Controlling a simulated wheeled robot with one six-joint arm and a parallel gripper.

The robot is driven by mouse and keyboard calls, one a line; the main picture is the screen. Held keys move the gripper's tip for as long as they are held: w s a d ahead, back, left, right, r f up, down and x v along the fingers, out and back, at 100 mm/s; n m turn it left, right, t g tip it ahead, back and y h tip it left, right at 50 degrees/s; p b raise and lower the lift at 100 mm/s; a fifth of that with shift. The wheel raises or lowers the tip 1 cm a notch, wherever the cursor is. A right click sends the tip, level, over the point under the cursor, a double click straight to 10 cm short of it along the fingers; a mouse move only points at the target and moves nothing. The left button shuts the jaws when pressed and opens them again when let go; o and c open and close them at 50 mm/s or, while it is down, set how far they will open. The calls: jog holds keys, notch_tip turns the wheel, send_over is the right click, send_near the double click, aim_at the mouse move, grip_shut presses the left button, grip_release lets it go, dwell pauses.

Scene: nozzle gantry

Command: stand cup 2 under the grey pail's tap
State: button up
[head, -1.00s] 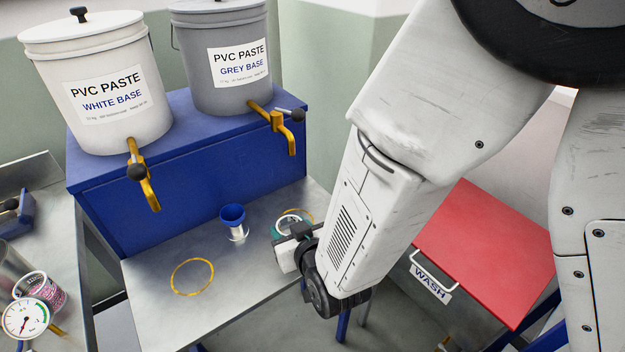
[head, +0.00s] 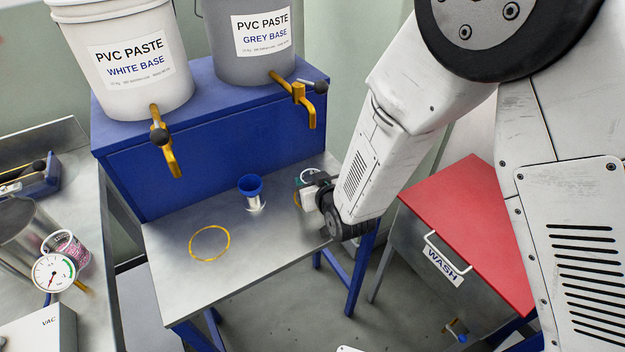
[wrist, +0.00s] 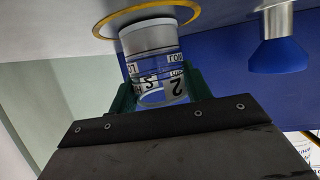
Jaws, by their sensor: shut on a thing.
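Cup 2 (wrist: 155,65) is a clear cup with a blue band, dark lettering and a "2". My gripper (wrist: 160,90) is shut on it with green-padded fingers on both sides. The wrist view shows the tabletop at its top; the cup's pale end is at the yellow ring (wrist: 108,22) there, overlapping it. I cannot tell whether it touches the table.
A blue funnel-shaped piece on a metal stem (head: 250,188) stands left of my gripper. Another yellow ring (head: 193,247) lies empty at the table's front left. The white pail (head: 125,60) and its tap (head: 165,145) are left. A red-lidded wash box (head: 465,235) stands right.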

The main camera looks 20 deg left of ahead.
jog(key=o, duration=1.1)
jog(key=shift+f, duration=0.1)
jog(key=v, duration=1.2)
jog(key=shift+s, duration=0.1)
